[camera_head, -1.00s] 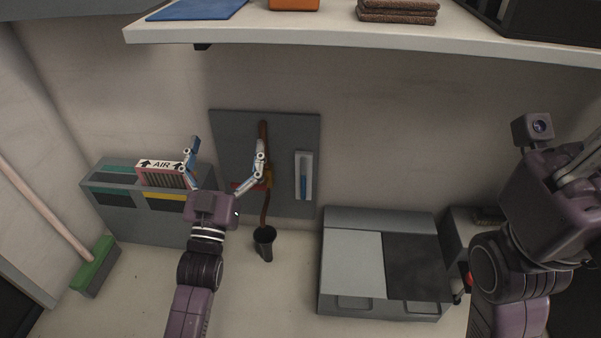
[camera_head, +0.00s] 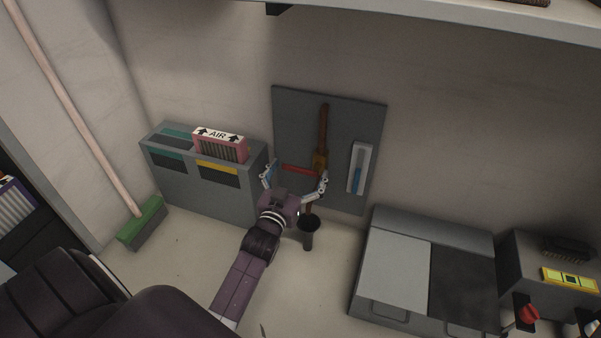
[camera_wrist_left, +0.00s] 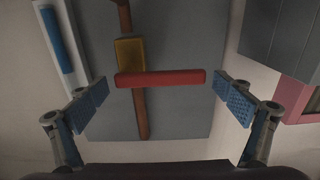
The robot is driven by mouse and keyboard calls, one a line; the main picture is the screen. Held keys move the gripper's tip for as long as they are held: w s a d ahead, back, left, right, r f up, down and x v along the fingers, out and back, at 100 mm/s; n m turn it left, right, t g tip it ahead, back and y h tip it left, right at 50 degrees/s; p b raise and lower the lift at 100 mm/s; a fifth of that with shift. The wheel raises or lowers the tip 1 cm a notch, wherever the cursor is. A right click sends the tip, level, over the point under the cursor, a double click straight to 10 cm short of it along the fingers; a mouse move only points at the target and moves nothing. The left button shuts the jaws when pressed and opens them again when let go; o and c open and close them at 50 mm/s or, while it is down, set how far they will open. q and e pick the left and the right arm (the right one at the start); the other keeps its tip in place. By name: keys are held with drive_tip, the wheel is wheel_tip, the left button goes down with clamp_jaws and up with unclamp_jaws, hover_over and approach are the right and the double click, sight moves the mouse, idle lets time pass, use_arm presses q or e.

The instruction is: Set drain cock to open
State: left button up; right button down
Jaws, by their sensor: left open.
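The drain cock has a brass body (camera_head: 320,161) on a vertical brown pipe (camera_head: 323,125) on a grey wall panel (camera_head: 297,115). Its red lever (camera_head: 298,170) lies across the pipe, pointing left in the head view. In the left wrist view the red lever (camera_wrist_left: 165,78) lies level between the fingers, with the brass body (camera_wrist_left: 129,54) just above its left part. My left gripper (camera_head: 296,178) is open in front of the lever, one finger beyond each end. A gap shows between each fingertip and the lever. My right gripper is not in view.
A dark cup (camera_head: 308,228) stands under the pipe. A blue gauge (camera_head: 357,170) is right of it. A grey bin (camera_head: 190,185) with a pink AIR filter (camera_head: 220,146) stands close left. A grey cabinet (camera_head: 395,270) is at the right, a shelf (camera_head: 450,22) above.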

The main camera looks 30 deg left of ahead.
use_arm(q)
drive_tip(key=shift+w+a, duration=0.1)
drive_tip(key=shift+w, duration=0.15)
drive_tip(key=c, duration=1.7)
drive_tip(key=shift+r, duration=0.1)
